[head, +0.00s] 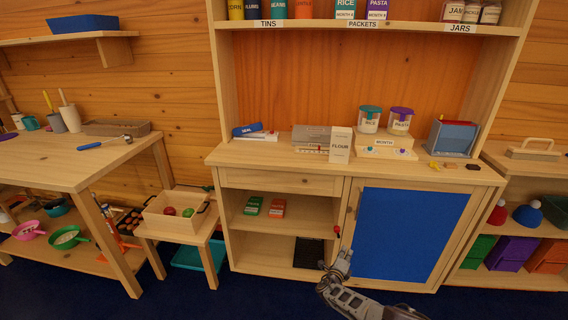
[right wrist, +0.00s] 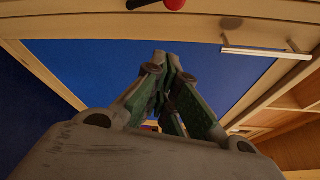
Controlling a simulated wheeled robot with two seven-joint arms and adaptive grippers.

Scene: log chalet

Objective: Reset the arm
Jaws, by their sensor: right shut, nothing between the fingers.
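My right arm comes in from the bottom of the head view. Its gripper (head: 341,262) is shut and empty in front of the cabinet, near the left edge of the blue door panel (head: 405,235). In the right wrist view the fingers (right wrist: 168,62) come together with nothing between them, against the blue panel (right wrist: 90,58). A red knob-like thing (head: 337,230) shows just above the gripper. My left gripper is not in view.
The wooden cabinet (head: 265,178) has open shelves holding a green box (head: 253,205) and a red box (head: 277,208). Its counter carries jars, a flour packet (head: 340,144) and a grey-blue bin (head: 452,137). A stool (head: 185,238) with a wooden crate (head: 172,222) stands left. Dark blue floor is clear in front.

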